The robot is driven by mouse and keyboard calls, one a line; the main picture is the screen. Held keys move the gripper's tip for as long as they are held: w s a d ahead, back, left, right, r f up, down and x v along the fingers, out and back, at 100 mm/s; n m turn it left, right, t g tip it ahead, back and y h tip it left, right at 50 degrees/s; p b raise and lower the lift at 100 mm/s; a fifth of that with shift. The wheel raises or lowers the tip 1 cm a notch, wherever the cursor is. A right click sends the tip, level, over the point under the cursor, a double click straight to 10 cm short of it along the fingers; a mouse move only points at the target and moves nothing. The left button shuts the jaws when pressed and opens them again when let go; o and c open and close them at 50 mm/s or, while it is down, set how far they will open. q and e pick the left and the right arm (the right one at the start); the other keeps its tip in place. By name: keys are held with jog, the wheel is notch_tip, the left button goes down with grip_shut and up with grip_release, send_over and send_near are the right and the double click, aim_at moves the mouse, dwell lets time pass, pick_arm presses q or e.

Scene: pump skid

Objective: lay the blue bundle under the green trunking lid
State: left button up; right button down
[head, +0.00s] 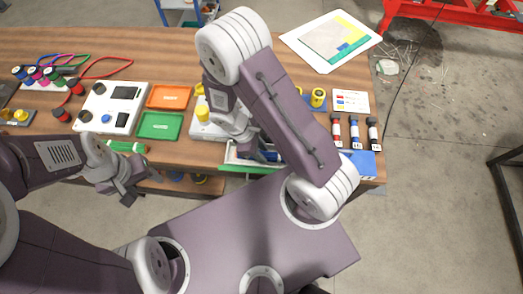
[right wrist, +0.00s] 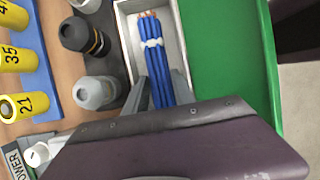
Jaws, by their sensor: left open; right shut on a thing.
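The blue bundle (right wrist: 151,47) is several blue wires with white ties and copper ends. In the right wrist view it lies lengthwise within the outline of the pale open trunking (right wrist: 122,25); I cannot tell whether it touches the floor. My right gripper (right wrist: 160,88) is shut on it, with a finger on each side. The green trunking lid (right wrist: 235,70) is folded open along the trunking's side. In the head view, the trunking (head: 231,156) and lid (head: 237,169) are partly hidden by my right arm. My left gripper (head: 131,193) is open and empty, off the bench's front edge.
Yellow numbered cylinders (right wrist: 18,57) and dark and grey glands (right wrist: 96,92) stand beside the trunking. An orange tray (head: 169,97) and green tray (head: 160,125) lie left of it on the bench.

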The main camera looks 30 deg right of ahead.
jog(key=shift+f+b, duration=0.45)
jog(key=shift+f, duration=0.25)
jog(key=c, duration=1)
grip_release()
jog(key=shift+o, duration=0.2)
jog(key=p+v, duration=0.1)
jog(key=v, duration=0.8)
jog(key=shift+d, duration=0.1)
